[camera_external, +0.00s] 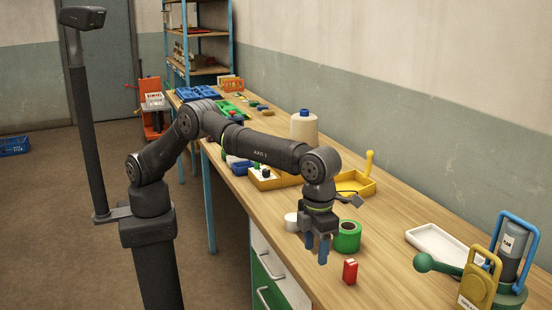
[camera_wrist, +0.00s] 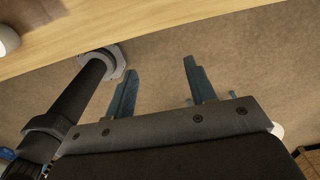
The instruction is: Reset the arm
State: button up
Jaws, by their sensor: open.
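My gripper (camera_external: 317,258) points down near the front edge of the wooden bench (camera_external: 375,275) in the external view. Its two blue-grey fingers are apart with nothing between them. In the wrist view my gripper (camera_wrist: 160,65) also shows open and empty, with brown floor behind the fingers and the bench edge (camera_wrist: 150,30) across the top. A small red box (camera_external: 350,271) stands on the bench to the right of the fingers. A green roll (camera_external: 347,236) lies just behind my gripper, and a white roll (camera_external: 291,222) is partly hidden.
A white tray (camera_external: 435,243) and a yellow-and-blue device (camera_external: 490,280) with a green ball handle are on the right. Bench between red box and white tray is clear.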

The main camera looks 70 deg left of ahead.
notch_tip(320, 180, up, 5)
jog(key=w+a+n, duration=0.3)
jog(key=w+a, duration=1.2)
jog(key=w, duration=0.3)
jog(key=w+a+n, duration=0.1)
jog(key=w+a, duration=0.3)
jog(key=a, duration=0.5)
jog(key=w+a+n, duration=0.2)
jog(key=w+a, duration=0.3)
jog(key=a, duration=0.5)
jog(key=w+a+r+n, duration=0.1)
jog(key=w+a+n, duration=0.1)
jog(key=w+a, duration=0.3)
jog(key=a, duration=0.4)
jog(key=shift+a, duration=0.25)
